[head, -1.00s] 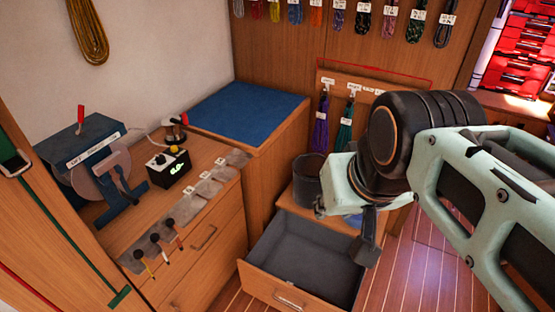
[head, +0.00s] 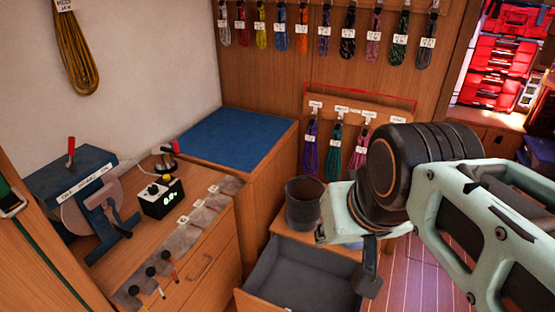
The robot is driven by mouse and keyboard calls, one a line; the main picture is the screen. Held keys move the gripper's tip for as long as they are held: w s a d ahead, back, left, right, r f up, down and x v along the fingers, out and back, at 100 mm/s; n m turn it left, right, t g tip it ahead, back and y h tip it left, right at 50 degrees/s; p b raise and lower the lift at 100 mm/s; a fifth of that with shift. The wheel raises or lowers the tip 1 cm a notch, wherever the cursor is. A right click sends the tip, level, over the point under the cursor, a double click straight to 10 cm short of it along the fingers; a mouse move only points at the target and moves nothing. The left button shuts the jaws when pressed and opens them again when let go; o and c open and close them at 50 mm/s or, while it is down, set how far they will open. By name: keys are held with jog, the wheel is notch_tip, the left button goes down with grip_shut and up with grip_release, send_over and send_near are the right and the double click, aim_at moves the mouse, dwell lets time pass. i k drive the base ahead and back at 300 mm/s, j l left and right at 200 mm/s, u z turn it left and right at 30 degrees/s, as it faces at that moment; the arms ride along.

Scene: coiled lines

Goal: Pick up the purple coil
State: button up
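A purple coil (head: 310,153) hangs from a peg on the low wooden rack, with a white tag at its top. A green coil (head: 335,150) and a pink coil (head: 359,150) hang to its right. My gripper (head: 366,280) is at the lower end of my arm, below and to the right of the purple coil and apart from it in the picture. Only a dark finger part shows, so its opening and anything between the fingers are hidden.
Several tagged coils hang in a row (head: 324,38) above. A dark round bin (head: 304,203) stands below the low rack, behind an open, empty-looking drawer (head: 296,280). A blue-topped cabinet (head: 232,138) and a workbench with a winder (head: 88,190) are at left.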

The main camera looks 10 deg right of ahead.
aim_at(311, 141)
jog(key=l, duration=0.45)
jog(key=k+l+u, duration=0.1)
jog(key=l, duration=0.4)
jog(key=l+u, duration=0.15)
jog(key=l, duration=0.65)
jog(key=i+l+u, duration=0.1)
jog(key=l, duration=0.3)
jog(key=i+l+u, duration=0.1)
jog(key=l, duration=0.3)
jog(key=i+l+u, duration=0.1)
jog(key=l, duration=0.25)
jog(key=i+l, duration=0.35)
jog(key=i+l+u, duration=0.15)
jog(key=i+l, duration=0.35)
jog(key=i+l+u, duration=0.15)
jog(key=i+l, duration=0.3)
jog(key=l, duration=0.2)
